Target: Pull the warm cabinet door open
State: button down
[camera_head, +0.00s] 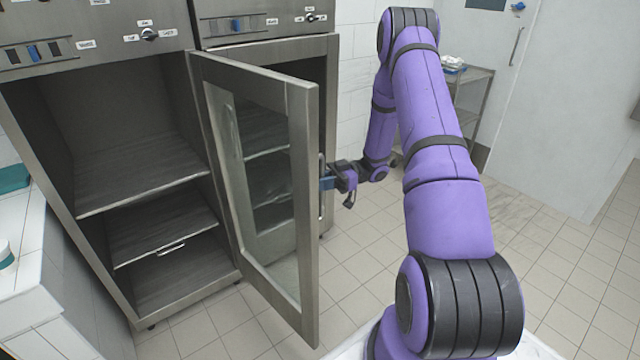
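The cabinet door (307,230) is a grey metal frame with a glass pane. It is hinged on its left side and stands partly open, swung out from the right cabinet (270,50). A vertical bar handle (321,195) is on the door's right edge. My gripper (328,181) is at the handle, at about its middle height. Which cabinet is the warm one is not readable from the labels.
A second cabinet (100,70) at left stands open, with several shelves inside. A white counter (25,270) is at the far left. A metal rack (470,85) stands at the back, near a white room door (560,100). The tiled floor (365,260) in front of the door is clear.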

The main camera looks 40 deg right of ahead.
jog(key=shift+s, duration=0.1)
jog(key=c, duration=1.1)
grip_release()
jog(key=v, duration=1.1)
